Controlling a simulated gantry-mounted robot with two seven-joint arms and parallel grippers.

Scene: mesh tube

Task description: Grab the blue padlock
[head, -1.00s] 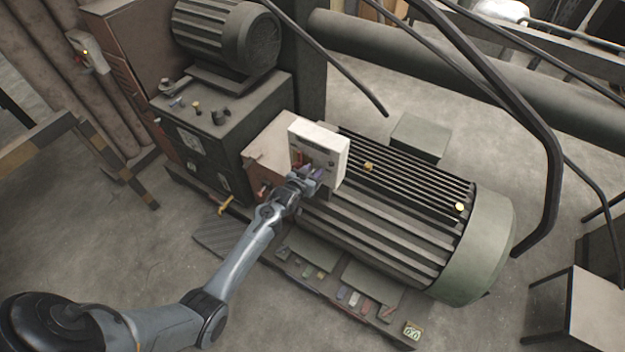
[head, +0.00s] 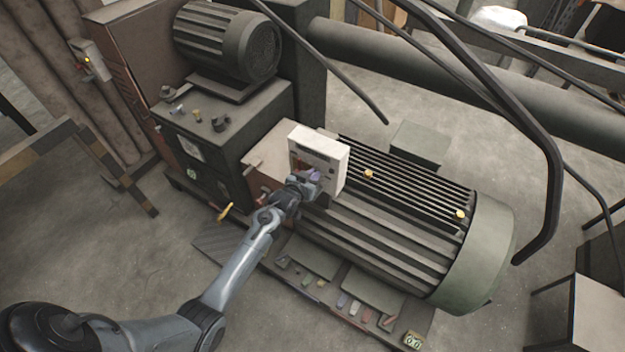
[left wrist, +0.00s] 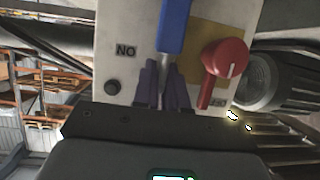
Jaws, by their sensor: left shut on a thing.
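The blue padlock (left wrist: 174,24) is at the top of the left wrist view, in front of a pale control box. Its blue body is cut off by the frame edge, and its metal shackle (left wrist: 165,68) points down between my gripper's fingers. My left gripper (left wrist: 163,72) has purple fingertips on both sides of the shackle and is shut on the padlock there. In the head view my left gripper (head: 312,176) is at the front of the white control box (head: 319,146) and hides the padlock. My right gripper is not in view.
The large ribbed motor (head: 390,240) is right of the box. A dark cabinet (head: 220,140) stands at left.

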